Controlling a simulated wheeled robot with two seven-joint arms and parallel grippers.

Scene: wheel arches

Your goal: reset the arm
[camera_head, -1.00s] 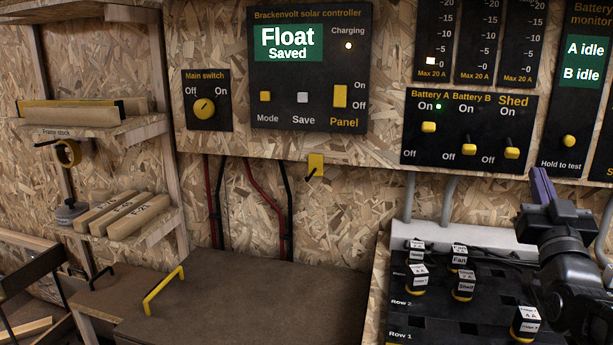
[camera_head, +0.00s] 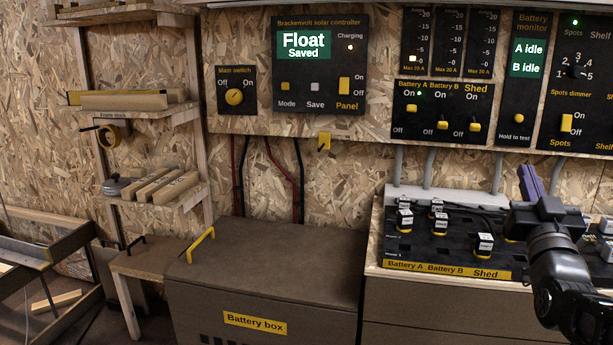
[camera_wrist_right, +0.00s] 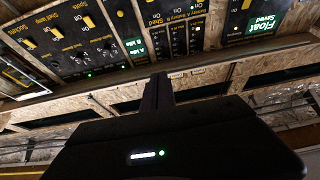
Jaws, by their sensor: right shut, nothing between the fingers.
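My right gripper (camera_head: 531,183) is raised at the right of the head view, in front of the wall below the battery monitor (camera_head: 529,70). Its purple-grey fingers are closed together and empty, pointing up. In the right wrist view the shut fingers (camera_wrist_right: 157,95) stand in front of the switch panels, which appear upside down. The gripper looks apart from the panels and from the fuse board below. My right arm comes up from the lower right corner. My left gripper is not in the head view.
The solar controller (camera_head: 320,95) reads Float, Saved. The fuse board (camera_head: 430,255) with several labelled plugs lies below and left of my right gripper. The battery box (camera_head: 265,290) with a yellow handle (camera_head: 200,243) stands at centre. Shelves (camera_head: 150,112) with wood blocks are at left.

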